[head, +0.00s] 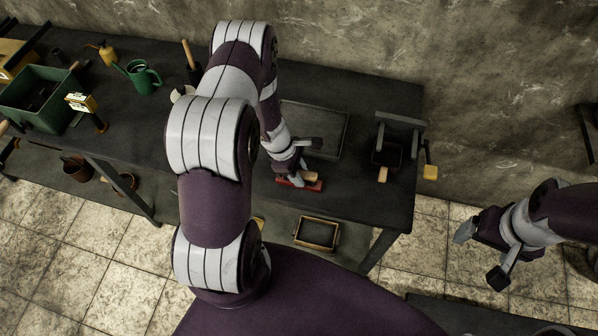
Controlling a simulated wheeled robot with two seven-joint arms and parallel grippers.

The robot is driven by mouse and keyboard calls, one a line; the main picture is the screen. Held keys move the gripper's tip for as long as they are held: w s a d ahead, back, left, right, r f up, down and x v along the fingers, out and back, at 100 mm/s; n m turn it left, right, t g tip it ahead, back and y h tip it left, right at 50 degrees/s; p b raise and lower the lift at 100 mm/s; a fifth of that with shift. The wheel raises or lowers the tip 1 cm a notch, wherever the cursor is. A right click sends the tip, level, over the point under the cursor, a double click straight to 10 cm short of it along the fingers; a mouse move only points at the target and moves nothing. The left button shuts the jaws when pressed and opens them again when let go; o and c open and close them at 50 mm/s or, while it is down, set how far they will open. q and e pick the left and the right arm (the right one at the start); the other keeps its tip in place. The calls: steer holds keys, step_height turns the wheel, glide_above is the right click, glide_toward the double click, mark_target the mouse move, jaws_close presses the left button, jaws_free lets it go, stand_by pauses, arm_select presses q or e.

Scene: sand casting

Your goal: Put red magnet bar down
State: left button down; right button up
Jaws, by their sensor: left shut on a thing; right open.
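A red magnet bar (287,184) lies low over the dark workbench near its front edge, in front of a grey tray. My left gripper (298,177) reaches down over it and is shut on it. Whether the bar touches the bench top is hard to tell from this angle. My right gripper (482,259) is open and empty, out over the tiled floor to the right of the bench.
The shallow grey tray (335,118) lies behind the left gripper. A grey vise-like frame (398,128) stands at the bench's right end. A green bin (35,98) and a green watering can (141,78) stand on the left. A wooden frame (317,234) lies below the bench.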

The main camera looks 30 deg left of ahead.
arm_select(q)
steer(key=shift+f, duration=0.15)
steer(key=c, duration=0.8)
jaws_free()
steer(key=shift+c, duration=0.2)
steer(key=shift+a+r, duration=0.1)
steer(key=shift+r, duration=0.35)
steer(key=v, duration=1.1)
steer(key=shift+s, duration=0.1)
steer(key=s+d+r+m+y, duration=0.2)
steer(key=s+d+r+m, duration=0.2)
steer(key=m, duration=0.6)
steer(key=s+d+r+m+y, duration=0.2)
steer(key=s+d+r+m, duration=0.2)
steer(key=r+m, duration=0.5)
steer(key=shift+d+r+m, duration=0.2)
steer(key=shift+d+m, duration=0.5)
steer(key=shift+m, duration=0.3)
